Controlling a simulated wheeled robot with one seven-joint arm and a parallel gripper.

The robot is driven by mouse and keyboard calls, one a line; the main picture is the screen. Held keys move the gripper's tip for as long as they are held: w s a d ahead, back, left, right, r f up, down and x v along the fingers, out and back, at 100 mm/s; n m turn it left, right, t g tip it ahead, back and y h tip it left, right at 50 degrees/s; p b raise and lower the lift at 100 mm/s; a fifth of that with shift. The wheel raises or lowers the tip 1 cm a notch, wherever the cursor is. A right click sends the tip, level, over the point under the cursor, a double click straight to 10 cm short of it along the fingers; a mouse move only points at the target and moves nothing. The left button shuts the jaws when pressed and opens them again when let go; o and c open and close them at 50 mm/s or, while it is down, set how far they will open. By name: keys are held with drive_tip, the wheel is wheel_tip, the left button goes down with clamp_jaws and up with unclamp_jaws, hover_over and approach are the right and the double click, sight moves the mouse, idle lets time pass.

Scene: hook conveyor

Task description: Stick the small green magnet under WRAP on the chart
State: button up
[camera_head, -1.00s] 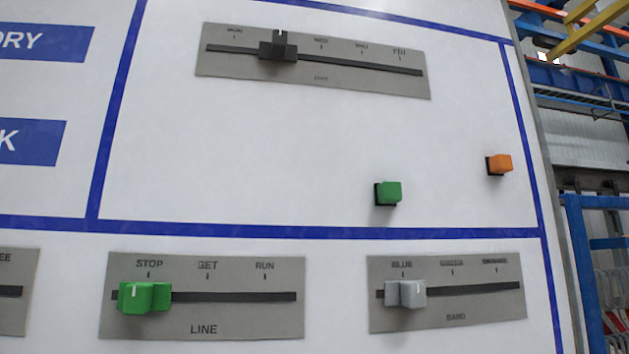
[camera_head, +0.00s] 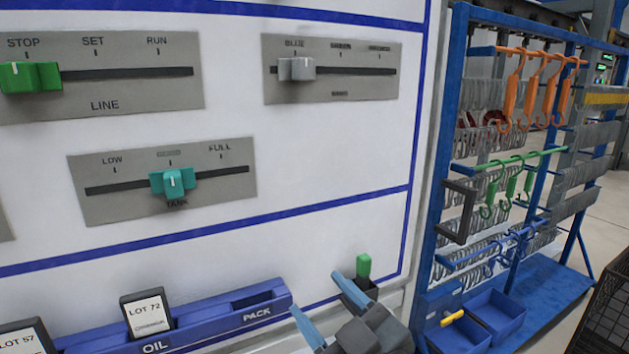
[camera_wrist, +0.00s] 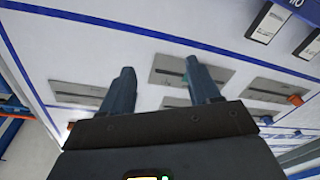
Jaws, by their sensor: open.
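My gripper (camera_head: 320,302) is open and empty at the bottom of the head view, in front of the white board. In the wrist view its two fingers (camera_wrist: 160,85) stand apart with only the board and a grey slider plate beyond them. The small green magnet and the word WRAP do not show in the head view now. A small green block on a dark base (camera_head: 363,265) shows just beyond my gripper near the board's lower right; I cannot tell what it is.
A blue rail (camera_head: 205,318) with lot cards runs along the board's bottom left. Slider plates, one with a teal knob (camera_head: 172,184), sit above. A blue rack (camera_head: 455,110) with orange and green hooks stands at the right. A dark crate (camera_head: 605,320) is at the lower right.

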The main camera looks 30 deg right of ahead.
drive_tip(key=w+r+n+y, duration=0.2)
drive_tip(key=w+r+n, duration=0.25)
drive_tip(key=r, duration=0.45)
drive_tip(key=w+r+n+y, duration=0.2)
drive_tip(key=w+r+n, duration=0.3)
drive_tip(key=r, duration=0.4)
drive_tip(key=w+r+n+y, duration=0.1)
drive_tip(key=w+r+n, duration=0.2)
drive_tip(key=r+n, duration=0.4)
drive_tip(key=s+d+r+n+g+h, duration=0.1)
drive_tip(key=r+n+h, duration=0.1)
drive_tip(key=r+n, duration=0.35)
drive_tip(key=s+d+r+n+g+h+b, duration=0.1)
drive_tip(key=r+n+h, duration=0.15)
drive_tip(key=r, duration=0.55)
drive_tip(key=s+d+r+n+g+h, duration=0.1)
drive_tip(key=r+n+h, duration=0.1)
drive_tip(key=r+n, duration=0.35)
drive_tip(key=w, duration=0.7)
drive_tip(key=shift+w+d+f+p, duration=0.15)
drive_tip(key=shift+w+f+p, duration=0.05)
drive_tip(key=shift+f+p, duration=0.25)
drive_tip(key=shift+c, duration=0.2)
drive_tip(key=c, duration=1)
drive_tip(key=o, duration=0.4)
drive_tip(key=shift+c, duration=0.2)
drive_tip(key=c, duration=0.4)
